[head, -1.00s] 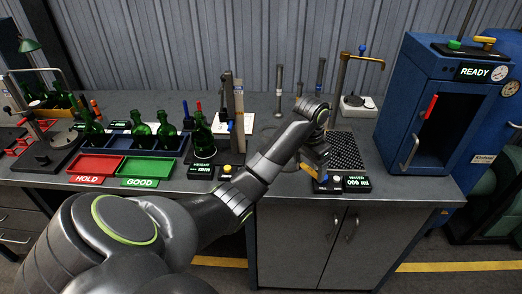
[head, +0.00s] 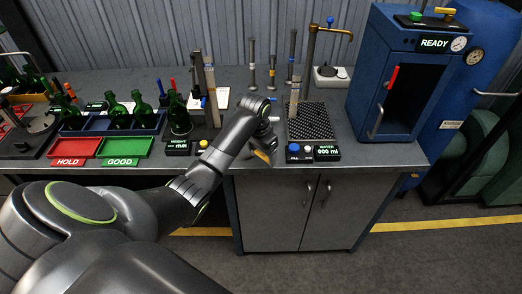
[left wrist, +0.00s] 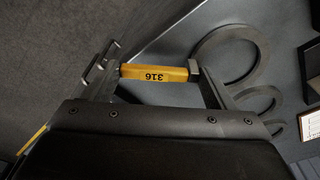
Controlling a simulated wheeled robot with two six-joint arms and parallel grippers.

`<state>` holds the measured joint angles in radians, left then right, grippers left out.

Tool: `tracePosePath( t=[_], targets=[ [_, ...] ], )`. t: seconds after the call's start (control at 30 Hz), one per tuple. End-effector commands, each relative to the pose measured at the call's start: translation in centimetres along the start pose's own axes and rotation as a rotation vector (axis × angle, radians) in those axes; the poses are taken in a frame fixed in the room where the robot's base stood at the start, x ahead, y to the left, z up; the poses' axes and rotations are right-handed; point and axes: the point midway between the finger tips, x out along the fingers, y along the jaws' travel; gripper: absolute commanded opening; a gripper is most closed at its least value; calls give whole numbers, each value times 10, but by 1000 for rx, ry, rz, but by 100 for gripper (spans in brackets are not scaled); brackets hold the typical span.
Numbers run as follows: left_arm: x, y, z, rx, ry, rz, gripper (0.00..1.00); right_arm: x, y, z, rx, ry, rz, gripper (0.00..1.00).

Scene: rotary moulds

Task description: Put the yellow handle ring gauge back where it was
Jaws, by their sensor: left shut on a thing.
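The yellow handle (left wrist: 155,73) of the ring gauge, marked 316, lies across between the fingers of my left gripper (left wrist: 152,76) in the left wrist view. My left gripper (head: 263,148) is shut on it, over the front edge of the bench, left of the water panel. The handle also shows in the head view (head: 262,156) as a small yellow piece. A large grey ring (left wrist: 232,55) shows just beyond the handle's right end; I cannot tell whether it is joined to it. Smaller grey rings (left wrist: 262,99) lie below it. My right gripper is not in view.
The water panel (head: 313,153) and perforated tray (head: 311,122) stand right of my gripper. Upright grey rods (head: 252,65) stand behind. Green bottles (head: 140,108), a red tray (head: 76,149) and a green tray (head: 125,149) are left. A blue oven (head: 392,75) stands at right.

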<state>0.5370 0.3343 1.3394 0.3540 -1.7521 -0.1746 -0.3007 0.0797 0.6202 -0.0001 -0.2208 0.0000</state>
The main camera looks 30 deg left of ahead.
Motion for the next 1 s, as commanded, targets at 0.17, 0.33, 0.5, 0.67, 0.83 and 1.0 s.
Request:
tracePosePath(
  t=[0.17,0.33,0.5,0.67,0.83,1.0],
  targets=[
    [0,0,0,0,2,-1,50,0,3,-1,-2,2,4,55],
    [3,0,0,0,0,-1,50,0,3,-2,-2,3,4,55],
    [3,0,0,0,0,0,99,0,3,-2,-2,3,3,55],
    [3,0,0,0,0,0,100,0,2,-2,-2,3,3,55],
    [1,0,0,0,1,-1,100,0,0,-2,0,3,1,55],
    [-16,-1,-1,2,5,-3,100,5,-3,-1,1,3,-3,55]
  ],
)
